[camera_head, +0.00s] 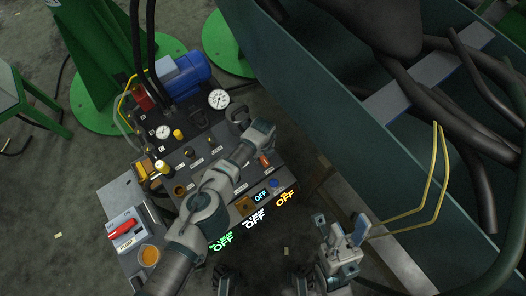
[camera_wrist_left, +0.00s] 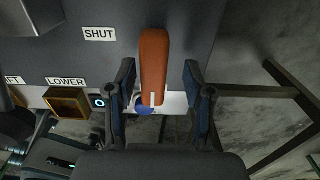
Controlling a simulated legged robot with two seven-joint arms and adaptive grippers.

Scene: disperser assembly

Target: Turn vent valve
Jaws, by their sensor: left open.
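An orange lever handle (camera_wrist_left: 153,62) stands out from the dark panel near the SHUT label in the left wrist view. I take it for the vent valve's handle; it also shows small in the head view (camera_head: 264,161). My left gripper (camera_wrist_left: 160,80) is open, with one finger on each side of the handle's near end. Gaps show on both sides, so the fingers look apart from it. In the head view my left arm crosses the panel and its fingers are hard to make out. My right gripper (camera_head: 342,243) is right of the panel, away from the handle.
A blue knob (camera_head: 273,183) and a brown square socket (camera_head: 243,204) sit below the handle, beside lit OFF displays (camera_head: 256,216). Gauges (camera_head: 218,99) and a blue motor (camera_head: 182,75) are behind. A large dark green trough (camera_head: 300,85) with hoses bounds the right.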

